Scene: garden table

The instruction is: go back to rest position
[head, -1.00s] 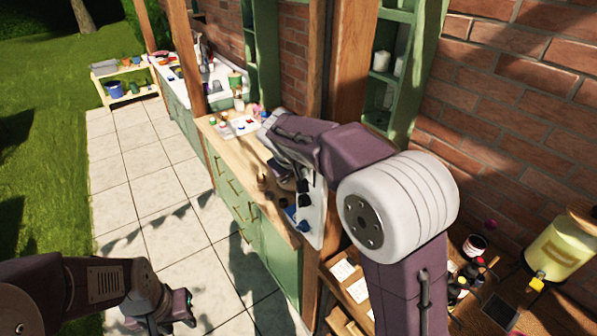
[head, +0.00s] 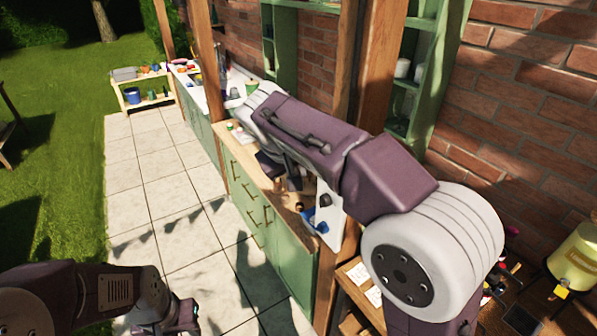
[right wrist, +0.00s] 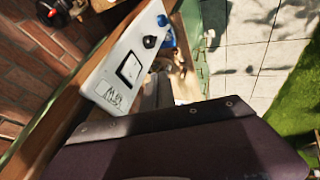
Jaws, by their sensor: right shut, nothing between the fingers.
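My right arm reaches from the lower right up across the middle of the head view. My right gripper (head: 288,180) hangs from its far end, shut and empty, above or beside the wooden counter (head: 232,133); its fingertips are partly hidden. My left gripper (head: 182,318) is at the lower left over the paving, cut by the bottom edge, and its jaws are unclear. In the right wrist view, a dark purple part of my arm fills the bottom and the fingers do not show.
A white panel (head: 328,213) stands at the counter's near end; it also shows in the right wrist view (right wrist: 125,68). A wooden post (head: 209,80) and a brick wall (head: 520,90) are close by. A yellow dispenser (head: 578,258) stands at right. The paving (head: 165,190) is clear.

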